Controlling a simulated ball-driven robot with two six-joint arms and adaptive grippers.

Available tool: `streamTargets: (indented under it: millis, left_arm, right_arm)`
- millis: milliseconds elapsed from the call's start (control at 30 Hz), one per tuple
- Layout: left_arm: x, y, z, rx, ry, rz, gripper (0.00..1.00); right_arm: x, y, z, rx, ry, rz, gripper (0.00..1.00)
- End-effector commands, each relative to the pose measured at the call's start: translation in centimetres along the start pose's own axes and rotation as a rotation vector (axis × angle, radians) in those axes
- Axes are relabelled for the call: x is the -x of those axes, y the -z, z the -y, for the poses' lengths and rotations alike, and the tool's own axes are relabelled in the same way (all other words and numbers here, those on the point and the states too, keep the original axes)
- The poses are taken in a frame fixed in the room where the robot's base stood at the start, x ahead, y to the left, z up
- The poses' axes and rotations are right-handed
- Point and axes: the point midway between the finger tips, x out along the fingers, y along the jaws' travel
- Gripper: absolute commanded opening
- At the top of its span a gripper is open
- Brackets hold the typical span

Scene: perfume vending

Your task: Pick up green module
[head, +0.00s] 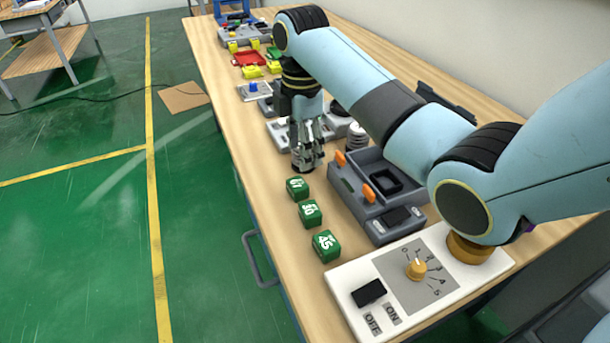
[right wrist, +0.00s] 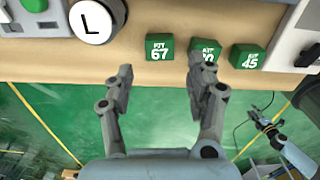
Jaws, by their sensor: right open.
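Three green cube modules stand in a row along the table's left edge in the head view: the far one marked 67 (head: 297,188), the middle one (head: 310,213), and the near one marked 45 (head: 326,246). My right gripper (head: 307,166) hangs just beyond the far cube, open and empty. In the right wrist view its fingers (right wrist: 160,76) are spread below the 67 cube (right wrist: 160,47), apart from it. The right fingertip partly covers the middle cube (right wrist: 205,49); the 45 cube (right wrist: 246,56) is clear. My left gripper (right wrist: 266,126) shows small at right, its jaws unclear.
A grey device with orange handles (head: 347,180) stands right of the cubes. A white panel with a dial and switch (head: 350,305) lies at the near end. Farther along the table (head: 216,95) are yellow, red and blue parts. The floor at left is open.

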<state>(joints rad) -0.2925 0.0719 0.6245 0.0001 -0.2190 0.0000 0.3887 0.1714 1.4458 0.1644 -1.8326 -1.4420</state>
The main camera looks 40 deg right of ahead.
Motion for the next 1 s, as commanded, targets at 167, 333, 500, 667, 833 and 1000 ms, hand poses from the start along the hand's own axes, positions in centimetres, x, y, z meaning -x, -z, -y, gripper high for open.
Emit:
streamTargets:
  millis: [167, 333, 500, 667, 833, 1000]
  left_arm:
    - [0.0, -1.6, 1.3, -0.008, 0.015, 0.024, 0.4]
    - [0.0, -2.0, 1.5, -0.009, 0.017, 0.03, 0.4]
    - [0.2, -1.3, 0.7, -0.004, 0.008, 0.019, 0.4]
    - [0.0, -0.5, 0.0, -0.001, 0.0, 0.006, 0.4]
    - [0.0, -0.4, 0.1, -0.001, 0.001, 0.006, 0.4]
    - [0.0, -0.6, 0.4, -0.002, 0.004, 0.008, 0.4]
  right_arm:
    - [-3.0, 0.0, 0.1, 0.0, 0.003, 0.0, 0.56]
    - [-4.3, 0.0, 0.0, 0.001, 0.002, 0.0, 0.56]
    - [-6.9, 0.3, -0.2, 0.0, 0.004, -0.001, 0.56]
    - [-8.8, 0.2, -0.2, 0.0, 0.002, 0.0, 0.56]
    - [-9.2, 0.2, -0.3, 0.001, 0.001, 0.0, 0.56]
    - [-9.1, 0.2, -0.3, 0.001, 0.001, 0.0, 0.47]
